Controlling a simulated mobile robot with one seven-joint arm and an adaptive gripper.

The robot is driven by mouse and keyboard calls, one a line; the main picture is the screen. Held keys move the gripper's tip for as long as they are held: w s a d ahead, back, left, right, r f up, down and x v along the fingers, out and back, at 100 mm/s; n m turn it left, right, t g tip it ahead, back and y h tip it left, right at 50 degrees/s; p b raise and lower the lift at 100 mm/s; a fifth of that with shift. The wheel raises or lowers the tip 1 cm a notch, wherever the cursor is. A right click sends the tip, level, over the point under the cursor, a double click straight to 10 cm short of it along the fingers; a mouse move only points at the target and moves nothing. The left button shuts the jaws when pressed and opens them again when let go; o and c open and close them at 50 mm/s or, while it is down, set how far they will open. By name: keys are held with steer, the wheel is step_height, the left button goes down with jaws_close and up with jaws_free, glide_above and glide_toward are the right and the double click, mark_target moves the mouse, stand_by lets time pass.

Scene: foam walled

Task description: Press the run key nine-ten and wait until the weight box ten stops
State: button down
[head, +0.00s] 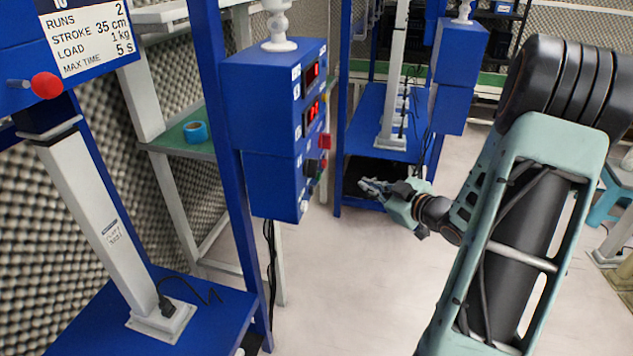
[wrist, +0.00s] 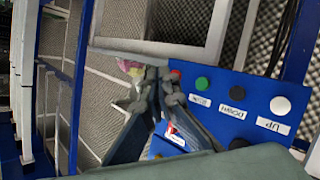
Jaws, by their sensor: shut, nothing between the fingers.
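A blue control box (head: 275,110) stands at the middle left in the head view, with red displays and a column of keys on its right side. The wrist view shows its key panel (wrist: 225,130) upside down, with green (wrist: 204,85), black (wrist: 238,92) and white (wrist: 280,105) keys. The labels by the black and white keys read DOWN and UP; the green key's label is too small to read surely. My gripper (head: 372,186) is shut and empty, right of the box and apart from it. In the wrist view its fingertips (wrist: 152,82) overlap the panel's edge near a red key (wrist: 175,76).
A blue block with a placard (head: 88,38), headed by a partly cut-off number, sits atop a white column (head: 95,210) at left, with a red knob (head: 47,85). Another blue station (head: 385,110) stands behind my gripper. Pale floor (head: 340,290) is open between box and arm.

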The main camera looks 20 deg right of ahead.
mark_target(319, 176)
stand_by(0.3)
steer(key=w+a+b, duration=0.2)
steer(key=w+a, duration=0.3)
steer(key=a, duration=0.2)
steer(key=shift+a+b, duration=0.15)
steer(key=shift+b, duration=0.2)
stand_by(1.3)
steer(key=shift+w+a, duration=0.2)
steer(key=shift+a, duration=0.1)
